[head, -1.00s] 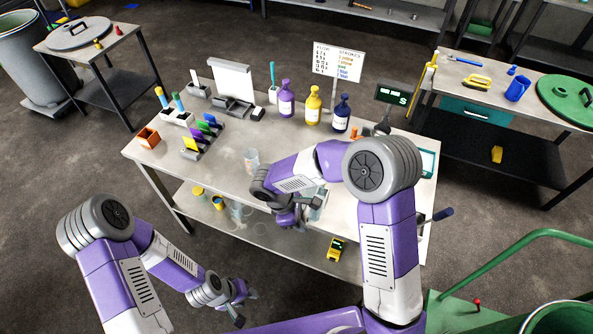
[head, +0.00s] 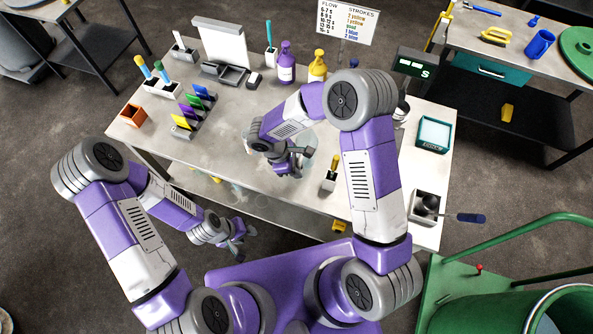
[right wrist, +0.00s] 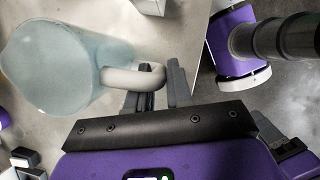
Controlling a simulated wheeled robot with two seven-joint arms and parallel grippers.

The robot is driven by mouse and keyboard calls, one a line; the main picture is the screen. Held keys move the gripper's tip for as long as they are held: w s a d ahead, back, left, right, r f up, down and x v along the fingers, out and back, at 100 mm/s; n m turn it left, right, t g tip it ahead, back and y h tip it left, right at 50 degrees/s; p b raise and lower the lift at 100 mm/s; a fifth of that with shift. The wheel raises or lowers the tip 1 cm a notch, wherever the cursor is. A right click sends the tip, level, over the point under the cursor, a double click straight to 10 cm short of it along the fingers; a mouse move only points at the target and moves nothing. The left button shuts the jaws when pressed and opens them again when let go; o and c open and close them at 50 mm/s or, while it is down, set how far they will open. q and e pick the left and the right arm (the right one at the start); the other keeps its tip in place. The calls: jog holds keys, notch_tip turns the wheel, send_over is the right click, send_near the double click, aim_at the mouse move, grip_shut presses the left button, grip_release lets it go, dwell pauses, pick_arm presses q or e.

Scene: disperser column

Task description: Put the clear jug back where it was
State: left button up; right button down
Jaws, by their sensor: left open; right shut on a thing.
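The clear jug (right wrist: 60,65) fills the left of the right wrist view, pale blue and see-through, with a thick whitish handle (right wrist: 135,77). My right gripper (right wrist: 155,88) is shut on this handle, with the jug's body beyond the fingers to the left. In the head view my right gripper (head: 291,167) is over the front middle of the table. A pale clear shape, likely the jug (head: 306,138), shows partly behind it. I cannot tell whether its base touches the table. My left gripper (head: 236,241) is open and empty, low in front of the table.
On the table (head: 215,148) stand a purple bottle (head: 286,65), a yellow bottle (head: 317,66), coloured cards (head: 190,113), an orange box (head: 132,115) and a small holder with a yellow stick (head: 330,178). A teal-framed tray (head: 434,133) and ladle box (head: 425,204) are at right.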

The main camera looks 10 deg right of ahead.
notch_tip(320, 180, down, 4)
jog(key=shift+r, duration=0.15)
jog(key=shift+w+f, duration=0.1)
jog(key=shift+f, duration=0.1)
jog(key=shift+f, duration=0.15)
jog(key=c, duration=1)
grip_release()
